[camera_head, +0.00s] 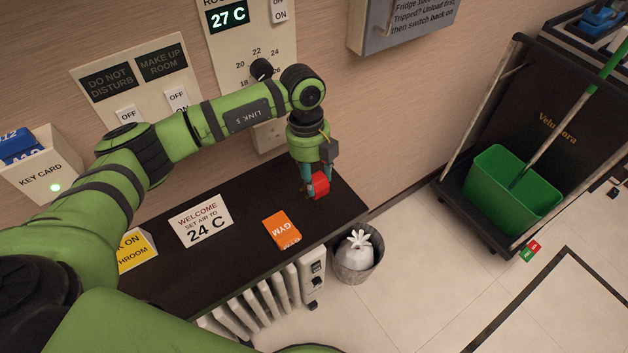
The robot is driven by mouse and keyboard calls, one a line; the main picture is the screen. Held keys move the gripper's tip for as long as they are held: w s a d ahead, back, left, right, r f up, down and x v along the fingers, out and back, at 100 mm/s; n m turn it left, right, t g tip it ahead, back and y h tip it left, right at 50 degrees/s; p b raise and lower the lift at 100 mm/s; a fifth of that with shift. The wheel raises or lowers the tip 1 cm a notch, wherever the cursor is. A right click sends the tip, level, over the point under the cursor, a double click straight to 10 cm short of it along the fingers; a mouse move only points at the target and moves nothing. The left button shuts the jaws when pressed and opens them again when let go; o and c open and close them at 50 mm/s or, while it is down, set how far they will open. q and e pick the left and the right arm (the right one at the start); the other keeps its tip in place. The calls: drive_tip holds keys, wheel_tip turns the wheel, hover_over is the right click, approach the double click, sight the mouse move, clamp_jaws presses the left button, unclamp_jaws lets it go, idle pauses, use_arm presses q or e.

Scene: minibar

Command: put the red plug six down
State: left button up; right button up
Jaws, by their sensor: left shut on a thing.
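My left gripper (314,189) points down near the right end of the dark shelf (188,265). It is shut on the red plug (321,185), which sits low between and beside the fingers. Whether the plug touches the shelf top is hard to tell. A wall socket plate (268,136) shows behind my left arm, partly hidden by it. My right gripper is not in view.
A welcome card (202,221), an orange gym card (282,230) and a yellow sign (136,250) are on the shelf. A radiator (262,304) and a waste bin (357,262) stand below. A cleaning cart with a green bucket (512,195) is at right.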

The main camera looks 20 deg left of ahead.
use_arm(q)
wheel_tip(320, 180, down, 2)
drive_tip(key=shift+f+p, duration=0.25)
drive_tip(key=shift+p, duration=0.1)
drive_tip(key=shift+f, duration=0.45)
drive_tip(key=shift+f, duration=0.1)
drive_tip(key=o, duration=1.3)
